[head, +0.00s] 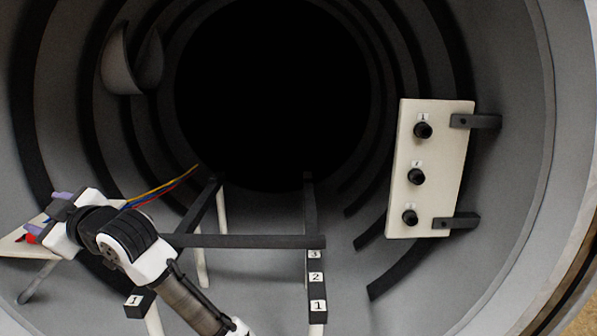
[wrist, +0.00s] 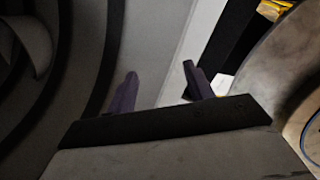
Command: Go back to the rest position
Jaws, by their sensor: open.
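My gripper (head: 53,210) is at the far left of the head view, in front of the left wall of the furnace chamber. My white and black arm (head: 125,240) reaches up to it from the bottom. In the wrist view the two purple fingers of my gripper (wrist: 161,80) stand apart with nothing between them. A pale board (head: 18,243) with a small red thing on it lies just below and behind the gripper in the head view; the gripper hides part of it. I cannot tell whether they touch.
A white panel (head: 434,175) with several black knobs is on the right wall, on dark brackets. Dark rails (head: 250,241) on white posts cross the middle, with number labels. Yellow, red and blue wires (head: 160,190) run behind my arm. A curved grey shell (head: 120,62) is at upper left.

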